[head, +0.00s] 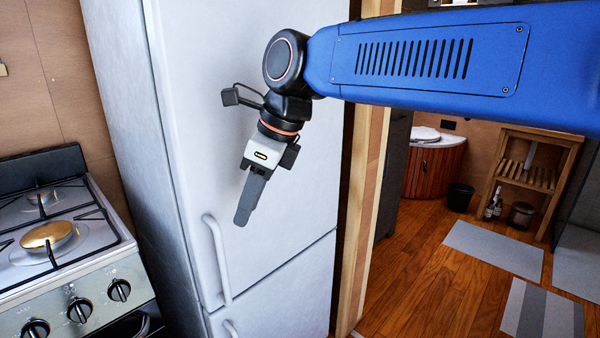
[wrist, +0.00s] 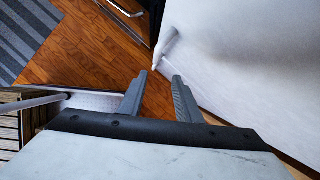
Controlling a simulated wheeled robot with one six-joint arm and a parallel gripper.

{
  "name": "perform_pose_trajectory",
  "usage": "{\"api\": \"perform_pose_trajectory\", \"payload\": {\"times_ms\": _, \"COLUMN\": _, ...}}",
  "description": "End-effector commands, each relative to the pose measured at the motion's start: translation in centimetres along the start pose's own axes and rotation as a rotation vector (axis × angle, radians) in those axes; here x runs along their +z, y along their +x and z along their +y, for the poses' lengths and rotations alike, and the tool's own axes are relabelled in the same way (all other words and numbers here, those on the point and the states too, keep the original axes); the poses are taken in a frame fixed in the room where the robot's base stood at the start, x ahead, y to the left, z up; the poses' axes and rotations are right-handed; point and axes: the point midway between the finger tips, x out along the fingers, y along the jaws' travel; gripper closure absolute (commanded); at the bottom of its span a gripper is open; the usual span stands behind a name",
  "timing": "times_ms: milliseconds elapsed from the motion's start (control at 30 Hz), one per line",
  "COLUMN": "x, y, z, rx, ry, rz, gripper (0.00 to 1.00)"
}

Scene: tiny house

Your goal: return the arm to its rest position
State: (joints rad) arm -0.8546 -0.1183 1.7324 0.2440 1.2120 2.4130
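My blue arm (head: 430,60) reaches in from the right of the head view, with its wrist bent down. My gripper (head: 242,218) hangs in front of the white fridge door, pointing down and slightly left. In the wrist view its two dark fingers (wrist: 160,75) stand apart with a gap between the tips. Wooden floor shows through the gap, and nothing is held. From the head view the fingers overlap, and I cannot tell how far they are from the fridge.
The white fridge (head: 290,215) has a vertical handle (head: 217,258) left of my gripper. A gas stove (head: 70,250) stands at the far left. A wooden door post (head: 362,200) borders the fridge. Beyond it are open wooden floor (head: 410,265), mats (head: 493,248) and a wooden shelf (head: 530,172).

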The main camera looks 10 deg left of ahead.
Motion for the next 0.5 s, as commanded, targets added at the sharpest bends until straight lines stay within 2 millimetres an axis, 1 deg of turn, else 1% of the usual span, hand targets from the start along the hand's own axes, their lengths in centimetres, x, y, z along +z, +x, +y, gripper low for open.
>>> {"api": "perform_pose_trajectory", "payload": {"times_ms": 67, "x": -1.9, "y": -0.5, "z": -0.7, "rx": -0.018, "ry": -0.041, "rz": 0.003, "gripper": 0.69}}
{"api": "perform_pose_trajectory", "payload": {"times_ms": 167, "x": -5.4, "y": -1.3, "z": -1.8, "rx": -0.055, "ry": -0.141, "rz": 0.014, "gripper": 0.69}}
{"api": "perform_pose_trajectory", "payload": {"times_ms": 200, "x": -7.2, "y": -1.6, "z": -2.2, "rx": -0.070, "ry": -0.191, "rz": 0.023, "gripper": 0.69}}
{"api": "perform_pose_trajectory", "payload": {"times_ms": 267, "x": -9.8, "y": -2.0, "z": -2.7, "rx": -0.093, "ry": -0.267, "rz": 0.038, "gripper": 0.69}}
{"api": "perform_pose_trajectory", "payload": {"times_ms": 300, "x": -11.6, "y": -2.3, "z": -2.9, "rx": -0.108, "ry": -0.320, "rz": 0.050, "gripper": 0.69}}
{"api": "perform_pose_trajectory", "payload": {"times_ms": 333, "x": -12.9, "y": -2.4, "z": -3.1, "rx": -0.118, "ry": -0.358, "rz": 0.060, "gripper": 0.69}}
{"api": "perform_pose_trajectory", "payload": {"times_ms": 367, "x": -14.2, "y": -2.6, "z": -3.2, "rx": -0.129, "ry": -0.397, "rz": 0.070, "gripper": 0.69}}
{"api": "perform_pose_trajectory", "payload": {"times_ms": 400, "x": -15.9, "y": -2.8, "z": -3.3, "rx": -0.140, "ry": -0.449, "rz": 0.085, "gripper": 0.69}}
{"api": "perform_pose_trajectory", "payload": {"times_ms": 467, "x": -18.5, "y": -3.1, "z": -3.3, "rx": -0.156, "ry": -0.525, "rz": 0.109, "gripper": 0.69}}
{"api": "perform_pose_trajectory", "payload": {"times_ms": 500, "x": -20.2, "y": -3.2, "z": -3.2, "rx": -0.166, "ry": -0.577, "rz": 0.127, "gripper": 0.69}}
